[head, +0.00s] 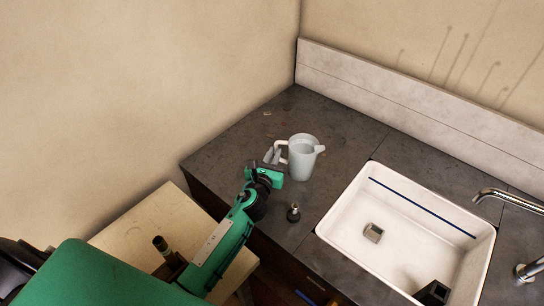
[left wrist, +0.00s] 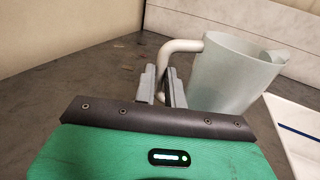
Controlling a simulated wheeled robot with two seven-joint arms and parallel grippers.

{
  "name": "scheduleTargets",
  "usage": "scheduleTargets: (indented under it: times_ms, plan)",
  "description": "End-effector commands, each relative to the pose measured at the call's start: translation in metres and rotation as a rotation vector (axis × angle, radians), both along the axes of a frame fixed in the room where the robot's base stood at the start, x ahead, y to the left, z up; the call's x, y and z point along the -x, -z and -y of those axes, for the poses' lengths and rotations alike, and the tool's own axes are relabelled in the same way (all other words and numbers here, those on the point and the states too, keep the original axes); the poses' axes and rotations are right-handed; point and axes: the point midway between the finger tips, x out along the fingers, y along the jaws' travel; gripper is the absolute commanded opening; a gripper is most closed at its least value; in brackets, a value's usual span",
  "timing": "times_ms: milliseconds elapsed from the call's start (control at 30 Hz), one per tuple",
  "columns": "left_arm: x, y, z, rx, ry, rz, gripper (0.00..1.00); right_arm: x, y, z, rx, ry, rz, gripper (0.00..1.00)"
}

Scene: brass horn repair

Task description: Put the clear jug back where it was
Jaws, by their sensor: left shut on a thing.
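The clear jug (head: 303,158) is upright at the dark counter, left of the sink, with its handle toward the left. It also shows in the left wrist view (left wrist: 232,75), at the right, with the pale handle reaching left. My left gripper (head: 272,156) is at the handle side of the jug and is shut on the handle. In the left wrist view its two grey fingers (left wrist: 163,88) stand at the handle's lower part. I cannot tell whether the jug's base touches the counter.
A small dark-based item (head: 293,212) stands near the counter's front edge. A faucet (head: 505,197) is at the right. The back-left dark counter (head: 232,150) is mostly clear.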

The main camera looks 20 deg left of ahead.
Motion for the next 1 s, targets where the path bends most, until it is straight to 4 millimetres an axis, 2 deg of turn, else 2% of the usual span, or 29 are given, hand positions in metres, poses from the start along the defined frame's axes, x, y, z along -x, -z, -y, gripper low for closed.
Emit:
scheduleTargets:
  times_ms: [200,233,333,700,867,1000]
  plan:
    - [0.0,0.003,0.0,0.0,0.001,0.001,0.0,0.003,0.003,0.006,0.006,-0.002,-0.004,0.34]
    - [0.0,0.003,0.0,-0.001,0.0,0.0,0.15,0.003,0.002,0.007,0.007,-0.002,-0.004,0.34]
    - [0.0,0.002,0.0,-0.001,0.0,0.0,0.33,0.003,0.002,0.009,0.009,-0.003,-0.004,0.34]
    - [0.0,-0.003,0.0,0.001,0.0,0.001,0.33,0.003,-0.003,0.01,0.01,-0.003,-0.004,0.34]
    - [0.022,0.002,0.001,-0.001,0.002,-0.001,0.33,0.002,0.004,0.01,0.01,-0.002,-0.003,0.34]
    - [0.051,0.003,0.002,-0.002,0.001,-0.001,0.33,0.002,0.009,0.01,0.01,-0.002,-0.002,0.34]
